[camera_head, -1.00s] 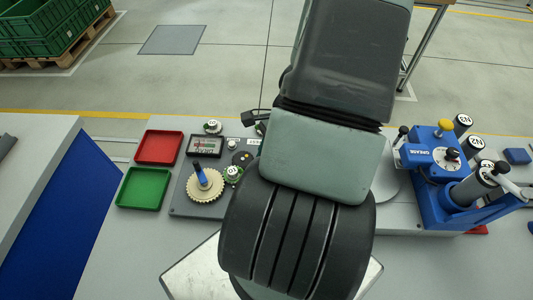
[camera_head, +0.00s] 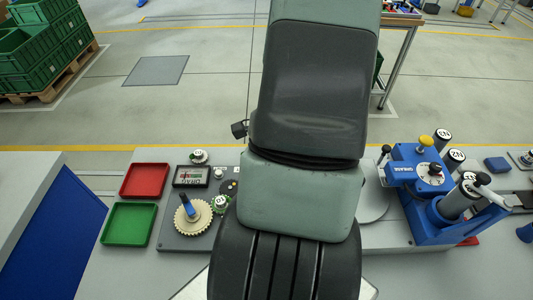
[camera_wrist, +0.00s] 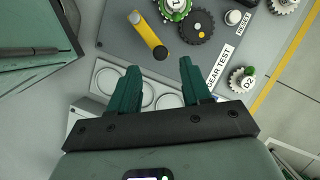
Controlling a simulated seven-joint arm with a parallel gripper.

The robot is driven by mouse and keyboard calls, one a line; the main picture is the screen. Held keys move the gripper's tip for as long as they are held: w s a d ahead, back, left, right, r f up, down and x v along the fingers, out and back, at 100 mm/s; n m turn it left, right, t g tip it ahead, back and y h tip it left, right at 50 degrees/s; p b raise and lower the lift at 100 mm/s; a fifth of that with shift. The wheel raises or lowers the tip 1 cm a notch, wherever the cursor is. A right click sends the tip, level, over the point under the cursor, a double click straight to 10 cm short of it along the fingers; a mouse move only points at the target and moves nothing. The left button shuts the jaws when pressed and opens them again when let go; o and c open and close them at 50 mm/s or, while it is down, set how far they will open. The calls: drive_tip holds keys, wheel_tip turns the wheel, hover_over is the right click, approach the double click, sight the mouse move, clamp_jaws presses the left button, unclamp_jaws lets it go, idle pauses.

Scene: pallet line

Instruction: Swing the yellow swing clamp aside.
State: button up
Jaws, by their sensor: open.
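The yellow swing clamp (camera_wrist: 148,34) shows in the wrist view as a yellow bar with a dark round end and a grey end. It lies over the grey gear-test panel (camera_wrist: 118,33), beside the green gear (camera_wrist: 175,8). My gripper (camera_wrist: 160,68) is open and empty, its two dark green fingers pointing towards the clamp. The clamp's dark end appears between and just beyond the fingertips; I cannot tell the height gap. In the head view my own arm hides the gripper and the clamp.
A light plate with round recesses (camera_wrist: 107,76) lies below the fingers. A dark gear (camera_wrist: 197,27) and a white button (camera_wrist: 233,17) are near the clamp. A tan gear with a blue handle (camera_head: 193,217), red tray (camera_head: 145,180), green tray (camera_head: 129,224) and blue machine (camera_head: 430,205) stand around.

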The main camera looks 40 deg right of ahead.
drive_tip(key=v, duration=0.6)
drive_tip(key=shift+d+r, duration=0.1)
idle(0.3)
drive_tip(key=w+a+r+n+h, duration=0.1)
drive_tip(key=w+a+r+n, duration=0.2)
drive_tip(key=a+r+n, duration=0.3)
drive_tip(key=w+a+r+n+h, duration=0.1)
drive_tip(key=w+a+r+n, duration=0.25)
drive_tip(key=r, duration=0.45)
drive_tip(key=s+a+r+n+t+h, duration=0.2)
drive_tip(key=s+a+r+n+t, duration=0.2)
drive_tip(key=s+a+r+n, duration=0.3)
drive_tip(key=a+r+n, duration=0.3)
drive_tip(key=r+n, duration=0.1)
drive_tip(key=r, duration=0.1)
drive_tip(key=shift+r+n+t, duration=0.15)
drive_tip(key=shift+n+t, duration=0.15)
drive_tip(key=shift+n, duration=0.05)
